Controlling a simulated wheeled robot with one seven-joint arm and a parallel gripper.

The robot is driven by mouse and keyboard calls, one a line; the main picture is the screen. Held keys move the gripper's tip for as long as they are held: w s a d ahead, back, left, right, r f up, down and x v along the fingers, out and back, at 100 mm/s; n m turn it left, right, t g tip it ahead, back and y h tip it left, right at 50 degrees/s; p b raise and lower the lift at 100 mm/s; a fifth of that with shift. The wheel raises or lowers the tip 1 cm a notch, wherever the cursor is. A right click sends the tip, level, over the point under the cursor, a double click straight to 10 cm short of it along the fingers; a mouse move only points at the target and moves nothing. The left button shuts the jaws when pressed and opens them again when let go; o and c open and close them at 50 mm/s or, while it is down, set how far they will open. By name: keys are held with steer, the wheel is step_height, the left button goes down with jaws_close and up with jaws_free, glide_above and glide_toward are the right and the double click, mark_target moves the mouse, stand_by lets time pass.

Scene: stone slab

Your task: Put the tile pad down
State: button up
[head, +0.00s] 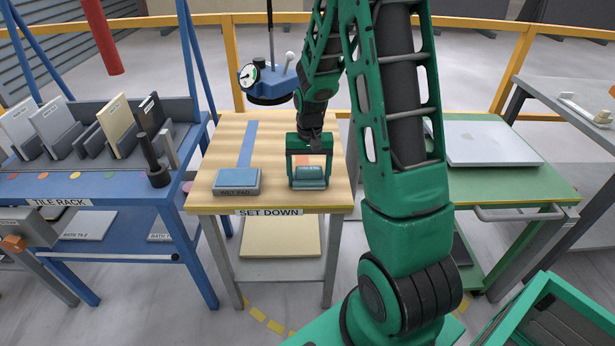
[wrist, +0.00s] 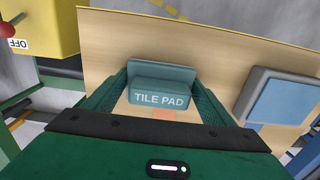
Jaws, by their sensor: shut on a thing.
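The tile pad (head: 309,182) is a teal-green block with a raised back plate. Its front reads TILE PAD in the wrist view (wrist: 160,98). My gripper (head: 309,172) is shut on it, with one green finger on either side in the wrist view (wrist: 160,84). The pad is at the front right of the wooden table marked SET DOWN (head: 202,188), low over the top or on it; I cannot tell if it touches. An orange patch (head: 301,160) shows on the table through my gripper frame.
A blue-topped wet pad (head: 237,180) sits left of my gripper on the same table. A blue tile rack (head: 190,185) stands left, and a green table with a grey slab (head: 490,143) right. A gauge on a blue mount (head: 270,85) is behind. The table's back left is clear.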

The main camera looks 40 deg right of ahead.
mark_target(309, 169)
steer(key=shift+f, duration=0.2)
steer(key=o, duration=1.3)
steer(key=shift+s+f, duration=0.1)
steer(key=shift+s, duration=0.1)
steer(key=shift+s+d+f, duration=0.1)
steer(key=shift+d, duration=0.05)
steer(key=r, duration=1.1)
steer(key=shift+w+r, duration=0.3)
steer(key=shift+r, duration=0.05)
steer(key=shift+s+r, duration=0.15)
steer(key=shift+r, duration=0.45)
steer(key=s+a+r, duration=0.1)
steer(key=s+r, duration=0.1)
steer(key=s, duration=1.2)
steer(key=s+a+r, duration=0.2)
steer(key=s+r, duration=0.1)
steer(key=s, duration=1.1)
steer(key=shift+r, duration=0.35)
